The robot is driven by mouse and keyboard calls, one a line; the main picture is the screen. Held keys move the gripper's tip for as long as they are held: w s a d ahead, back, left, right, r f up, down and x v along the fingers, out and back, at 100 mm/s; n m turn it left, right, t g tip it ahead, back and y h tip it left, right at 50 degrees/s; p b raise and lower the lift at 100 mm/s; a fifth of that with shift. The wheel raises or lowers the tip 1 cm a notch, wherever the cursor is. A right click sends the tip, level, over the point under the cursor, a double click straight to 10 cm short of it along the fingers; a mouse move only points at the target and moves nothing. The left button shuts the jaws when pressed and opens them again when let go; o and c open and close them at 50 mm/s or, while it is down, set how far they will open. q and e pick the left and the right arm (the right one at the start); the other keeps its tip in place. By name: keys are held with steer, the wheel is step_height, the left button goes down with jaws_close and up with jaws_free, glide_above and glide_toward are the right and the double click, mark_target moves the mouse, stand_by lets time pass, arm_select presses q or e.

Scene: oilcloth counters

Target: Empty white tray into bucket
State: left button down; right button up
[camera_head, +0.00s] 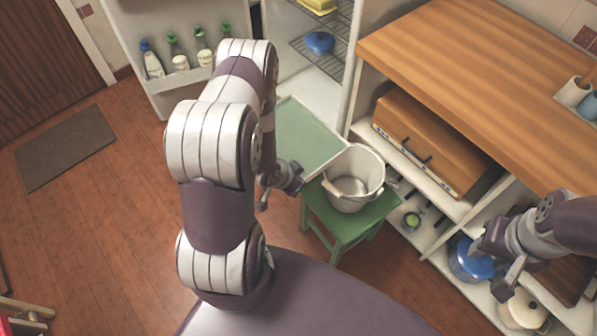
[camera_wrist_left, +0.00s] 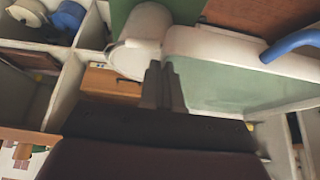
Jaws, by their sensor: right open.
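The white tray (camera_head: 346,148) has a pale rim and a green inside, and no loose item shows on it in the head view. It also fills the right of the left wrist view (camera_wrist_left: 222,88). My left gripper (camera_head: 290,178) is at the tray's near edge; its fingers (camera_wrist_left: 163,84) are close together at the tray's corner and look shut on the rim. The white bucket (camera_head: 368,166) stands upright on a green stool, beside the tray's right corner; the visible inside looks empty. It also shows in the wrist view (camera_wrist_left: 138,52). My right gripper (camera_head: 497,268) is open and empty.
The green stool (camera_head: 340,224) stands on the wooden floor. A wooden counter (camera_head: 470,80) with shelves is at right, holding a blue pot (camera_head: 468,262) and a pale pot (camera_head: 526,310) near my right gripper. An open fridge (camera_head: 305,80) is behind the tray.

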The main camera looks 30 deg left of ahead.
arm_select(q)
steer(key=shift+f+b, duration=0.45)
steer(key=shift+f, duration=0.2)
step_height(320, 180, down, 2)
steer(key=shift+f+b, duration=0.2)
steer(key=shift+b, duration=0.85)
steer(key=w+d+r+m+g+y+p, duration=0.1)
steer(key=w+d+r+g+y+p, duration=0.1)
steer(key=d+r+y+p, duration=0.3)
steer(key=shift+w+r+m+g+y+p, duration=0.3)
steer(key=shift+g+y+p, duration=0.85)
steer(key=shift+p, duration=2.2)
steer(key=shift+s+r+t+y, duration=0.1)
steer(key=shift+s+t+y, duration=0.1)
steer(key=shift+t+y, duration=0.15)
stand_by(0.9)
